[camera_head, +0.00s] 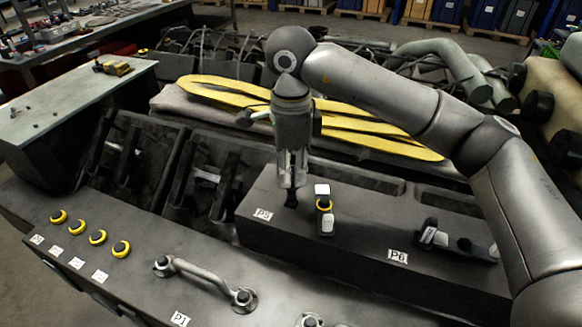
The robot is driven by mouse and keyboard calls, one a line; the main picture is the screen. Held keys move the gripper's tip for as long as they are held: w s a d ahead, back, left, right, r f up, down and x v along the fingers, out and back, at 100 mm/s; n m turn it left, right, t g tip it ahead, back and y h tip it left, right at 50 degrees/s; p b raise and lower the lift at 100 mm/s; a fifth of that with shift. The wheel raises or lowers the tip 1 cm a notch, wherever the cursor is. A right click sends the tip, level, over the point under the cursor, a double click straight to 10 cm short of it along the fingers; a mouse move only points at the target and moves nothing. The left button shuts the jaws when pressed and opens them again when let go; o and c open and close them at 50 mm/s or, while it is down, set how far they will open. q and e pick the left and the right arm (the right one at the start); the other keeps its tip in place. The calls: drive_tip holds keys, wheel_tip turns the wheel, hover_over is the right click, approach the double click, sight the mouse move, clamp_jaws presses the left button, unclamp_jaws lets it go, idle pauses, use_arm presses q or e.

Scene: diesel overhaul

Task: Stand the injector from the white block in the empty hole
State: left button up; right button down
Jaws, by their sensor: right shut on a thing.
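My right gripper (292,183) points straight down over the dark raised block (350,232), near the label P5 (263,214). It is shut on a dark, slim piece (291,201), most likely the injector; the fingers hide its upper part. Its lower end is close to the block's top; I cannot tell if it touches or is inside a hole. Just right of it are a white block (322,190), a yellow ring (323,205) and a second white piece (327,226). The empty hole cannot be made out for certain. My left gripper is not in view.
Several yellow-ringed round pieces (97,237) and a curved metal pipe (205,274) are on the front surface. Yellow strips (385,142) lie behind. My right arm spans the right side.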

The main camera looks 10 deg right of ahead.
sight(291, 207)
drive_tip(key=shift+f+b, duration=2.6)
drive_tip(key=shift+f, duration=0.4)
drive_tip(key=c, duration=1.2)
unclamp_jaws()
drive_tip(key=shift+c, duration=0.2)
wheel_tip(291, 207, up, 12)
drive_tip(key=shift+r, duration=0.1)
